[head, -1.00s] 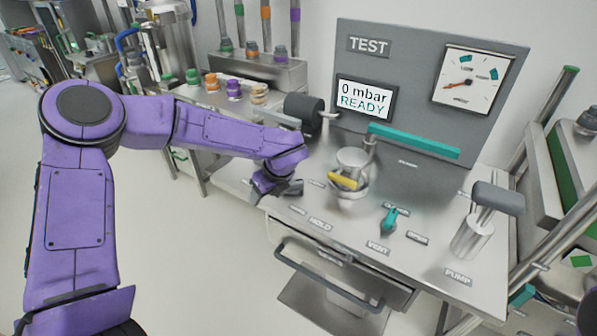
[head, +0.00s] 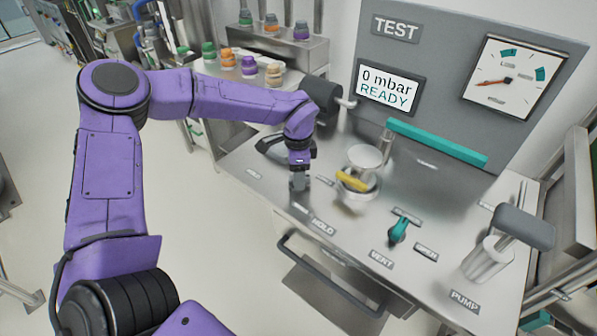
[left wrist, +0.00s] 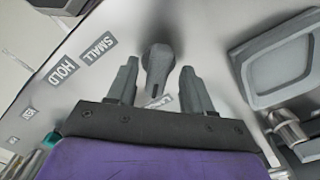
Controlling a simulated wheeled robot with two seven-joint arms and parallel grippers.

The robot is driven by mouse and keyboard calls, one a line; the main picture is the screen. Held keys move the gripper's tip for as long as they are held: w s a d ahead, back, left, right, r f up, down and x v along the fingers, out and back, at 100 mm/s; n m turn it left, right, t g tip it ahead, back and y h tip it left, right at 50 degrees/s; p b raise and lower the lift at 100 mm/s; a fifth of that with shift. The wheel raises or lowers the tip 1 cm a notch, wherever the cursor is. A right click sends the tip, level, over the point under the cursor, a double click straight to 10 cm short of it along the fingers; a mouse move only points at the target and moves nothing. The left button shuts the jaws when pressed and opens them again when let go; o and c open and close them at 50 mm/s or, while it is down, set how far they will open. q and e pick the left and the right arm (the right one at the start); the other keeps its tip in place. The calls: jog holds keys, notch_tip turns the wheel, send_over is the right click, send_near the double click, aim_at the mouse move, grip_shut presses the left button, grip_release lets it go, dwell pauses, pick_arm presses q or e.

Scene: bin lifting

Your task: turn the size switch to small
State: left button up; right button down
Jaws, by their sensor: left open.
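The size switch (left wrist: 158,62) is a grey knob with a round head and a tapered pointer in the left wrist view. The SMALL label (left wrist: 97,48) lies to the switch's left. My left gripper (left wrist: 159,72) is open, its two fingers on either side of the pointer; contact cannot be told. In the head view my left gripper (head: 299,182) points down at the left part of the steel bench top (head: 420,200) and hides the switch. My right gripper is not in view.
A steel cup with a yellow bar (head: 352,181) stands right of the gripper. A teal vent knob (head: 398,231) and a pump lever (head: 525,226) are farther right. The grey TEST panel (head: 440,40) rises behind, its display (head: 388,87) reading 0 mbar READY.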

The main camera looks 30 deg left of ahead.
pick_arm(q)
jog(key=shift+f, duration=0.4)
jog(key=shift+s, duration=0.1)
grip_shut()
